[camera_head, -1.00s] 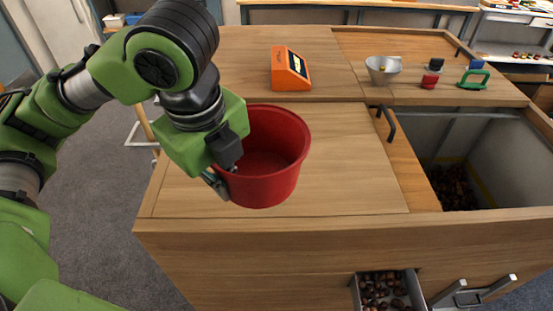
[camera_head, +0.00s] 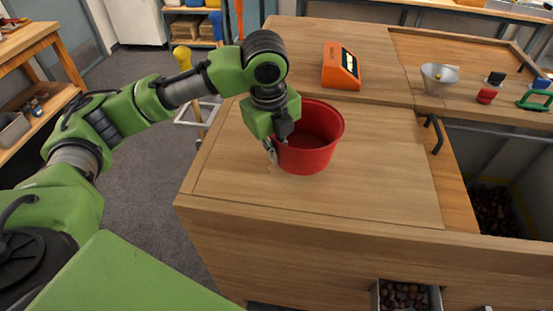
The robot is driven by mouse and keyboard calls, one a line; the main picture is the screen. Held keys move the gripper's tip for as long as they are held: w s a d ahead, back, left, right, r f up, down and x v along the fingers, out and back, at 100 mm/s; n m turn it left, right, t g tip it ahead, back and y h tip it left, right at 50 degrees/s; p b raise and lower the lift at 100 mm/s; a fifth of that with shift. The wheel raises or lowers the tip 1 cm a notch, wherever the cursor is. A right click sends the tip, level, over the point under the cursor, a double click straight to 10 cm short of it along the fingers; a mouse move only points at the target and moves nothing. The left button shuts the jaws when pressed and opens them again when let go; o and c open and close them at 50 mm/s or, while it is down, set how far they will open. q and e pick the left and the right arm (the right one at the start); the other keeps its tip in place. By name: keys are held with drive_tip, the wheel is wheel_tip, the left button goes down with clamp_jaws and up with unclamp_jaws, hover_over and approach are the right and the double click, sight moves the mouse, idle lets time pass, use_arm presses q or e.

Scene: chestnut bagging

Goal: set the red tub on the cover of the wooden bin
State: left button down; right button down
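The red tub (camera_head: 312,152) is upright and looks empty from here. It is over the left part of the wooden bin's flat cover (camera_head: 385,180); I cannot tell for sure whether its base touches the wood. My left gripper (camera_head: 276,148) is at the tub's left side, with its fingers at the near left wall and rim. It appears shut on that wall, one finger outside and the other partly hidden. My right gripper is not in view.
An orange device (camera_head: 341,67) stands behind the tub. A metal scoop cup (camera_head: 438,78), a red stamp-like item (camera_head: 486,95) and a green-handled item (camera_head: 535,100) are at the back right. An open compartment with chestnuts (camera_head: 493,209) lies right. A drawer (camera_head: 437,299) holds chestnuts below.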

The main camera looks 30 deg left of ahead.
use_arm(q)
drive_tip(key=f, duration=0.2)
drive_tip(key=f+p, duration=0.1)
drive_tip(key=shift+w+a+f, duration=0.1)
drive_tip(key=shift+w+f, duration=0.1)
drive_tip(key=shift+w, duration=0.05)
drive_tip(key=shift+f, duration=0.1)
drive_tip(key=c, duration=2.3)
unclamp_jaws()
drive_tip(key=shift+f, duration=0.2)
drive_tip(key=shift+r, duration=0.1)
drive_tip(key=shift+r, duration=0.25)
drive_tip(key=r, duration=0.3)
drive_tip(key=s+r, duration=0.1)
drive_tip(key=r, duration=0.3)
drive_tip(key=s+r+b, duration=0.1)
drive_tip(key=r, duration=0.3)
drive_tip(key=shift+r, duration=0.25)
